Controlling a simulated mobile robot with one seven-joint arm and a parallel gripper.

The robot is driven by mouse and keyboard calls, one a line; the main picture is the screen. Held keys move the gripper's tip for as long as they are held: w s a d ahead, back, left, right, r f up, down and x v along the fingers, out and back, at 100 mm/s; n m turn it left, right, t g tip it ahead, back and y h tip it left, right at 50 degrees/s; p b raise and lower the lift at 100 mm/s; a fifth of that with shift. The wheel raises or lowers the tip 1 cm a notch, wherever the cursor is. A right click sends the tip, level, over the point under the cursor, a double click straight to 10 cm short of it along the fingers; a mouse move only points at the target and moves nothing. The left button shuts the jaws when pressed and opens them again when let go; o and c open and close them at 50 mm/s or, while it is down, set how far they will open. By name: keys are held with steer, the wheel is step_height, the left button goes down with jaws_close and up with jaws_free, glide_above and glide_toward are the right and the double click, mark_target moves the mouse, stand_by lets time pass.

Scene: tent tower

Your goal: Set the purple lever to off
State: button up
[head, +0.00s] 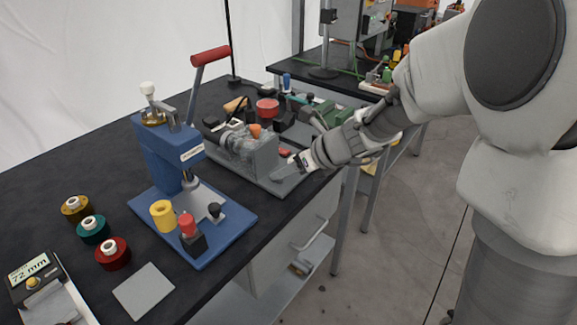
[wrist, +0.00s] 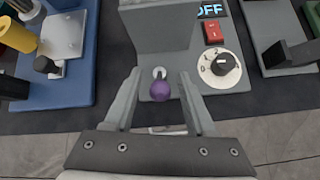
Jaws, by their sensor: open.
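The purple lever (wrist: 160,88) shows in the wrist view as a round purple knob on a pale metal base, at the front of a grey machine (wrist: 160,30). My gripper (wrist: 159,80) is open, with one finger on each side of the purple knob. I cannot tell whether the fingers touch it. In the head view my gripper (head: 295,164) is at the front right of the grey machine (head: 264,160), and the lever is hidden there. A display (wrist: 210,10) reading OFF is on the machine, to the right of the lever.
A red rocker switch (wrist: 213,32) and a black dial (wrist: 222,64) sit close right of my gripper. A blue press (head: 170,150) with a red-handled lever stands to the left. Spools (head: 92,229) stand at the front left. The table edge is close below my gripper.

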jaws_close()
